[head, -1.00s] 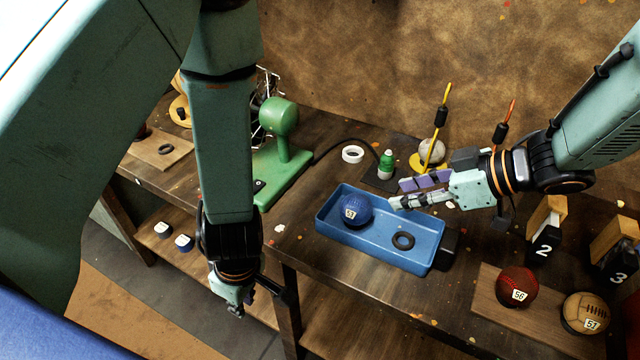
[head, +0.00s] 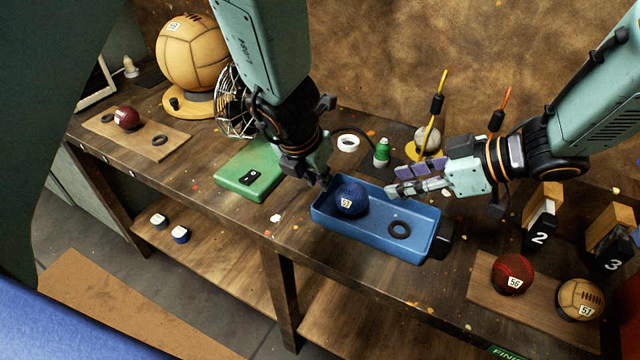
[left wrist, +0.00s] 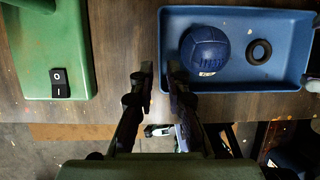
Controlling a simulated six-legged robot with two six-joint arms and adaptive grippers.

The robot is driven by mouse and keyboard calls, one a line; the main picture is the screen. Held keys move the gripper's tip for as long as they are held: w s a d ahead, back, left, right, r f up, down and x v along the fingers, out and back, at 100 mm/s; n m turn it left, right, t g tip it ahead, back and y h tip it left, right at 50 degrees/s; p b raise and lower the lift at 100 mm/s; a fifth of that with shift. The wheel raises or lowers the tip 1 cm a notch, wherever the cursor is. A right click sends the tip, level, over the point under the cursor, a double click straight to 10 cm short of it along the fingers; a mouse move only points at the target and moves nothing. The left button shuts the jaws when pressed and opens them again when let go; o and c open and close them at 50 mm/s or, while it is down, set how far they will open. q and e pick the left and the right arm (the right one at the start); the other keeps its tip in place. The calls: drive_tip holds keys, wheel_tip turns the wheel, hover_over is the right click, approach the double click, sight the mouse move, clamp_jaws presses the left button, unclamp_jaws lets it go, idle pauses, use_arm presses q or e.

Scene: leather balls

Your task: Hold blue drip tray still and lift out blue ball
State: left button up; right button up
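The blue drip tray (head: 385,247) lies on the bench; its left end and long sides also show in the left wrist view (left wrist: 240,82). The blue ball (head: 350,198), with a number label, rests inside it towards the left; it also shows in the left wrist view (left wrist: 205,48). A black ring (head: 399,230) lies right of the ball. My left gripper (head: 324,182) is open and empty beside the tray's left end; its two separated fingers show in the left wrist view (left wrist: 158,75). My right gripper (head: 415,178) points left over the tray's far side, fingers apart; contact with the rim is unclear.
A green stand with a switch (head: 248,172) is left of the tray. A red ball (head: 512,272) and tan ball (head: 579,298) sit on a board at right.

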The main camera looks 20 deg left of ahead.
sight(323, 192)
use_arm(q)
drive_tip(key=shift+x, duration=3.15)
drive_tip(key=shift+s, duration=0.15)
drive_tip(key=shift+c, duration=0.2)
drive_tip(key=shift+f, duration=0.1)
clamp_jaws()
